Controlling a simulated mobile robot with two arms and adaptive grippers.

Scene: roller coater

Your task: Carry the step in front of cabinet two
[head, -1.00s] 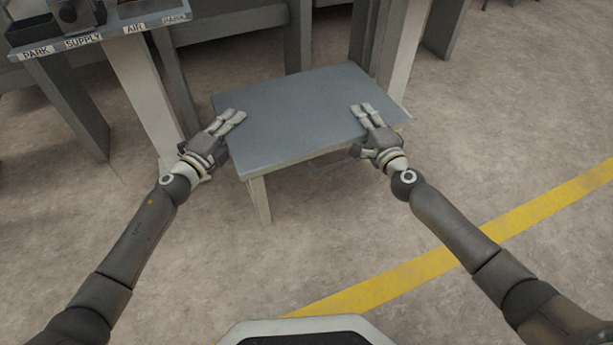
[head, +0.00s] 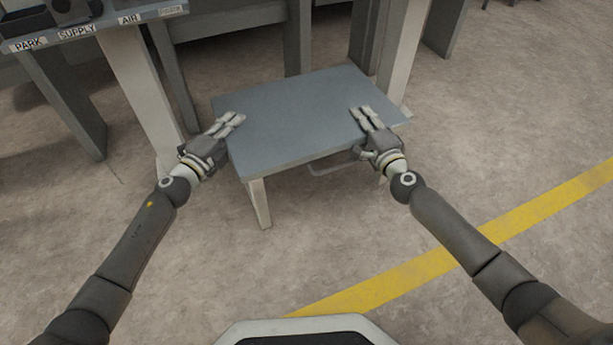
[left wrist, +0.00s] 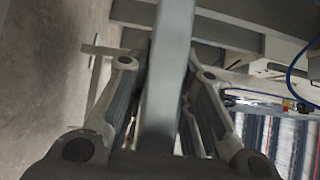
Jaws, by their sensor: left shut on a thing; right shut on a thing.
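The step (head: 300,112) is a low grey platform with a flat top and pale legs, in the middle of the head view. My left gripper (head: 232,122) is shut on its left edge near the front corner. My right gripper (head: 366,114) is shut on its right front part. In the left wrist view the edge of the step (left wrist: 168,75) stands between the two fingers of my left gripper (left wrist: 160,110). The lower fingers are hidden under the top in the head view. I cannot tell whether the legs touch the floor.
A panel with labels PARK, SUPPLY and AIR (head: 95,28) is at the upper left, on a pale post (head: 140,95). Grey cabinet-like frames stand behind the step. A yellow floor line (head: 430,262) crosses the right foreground. The floor to the right is open.

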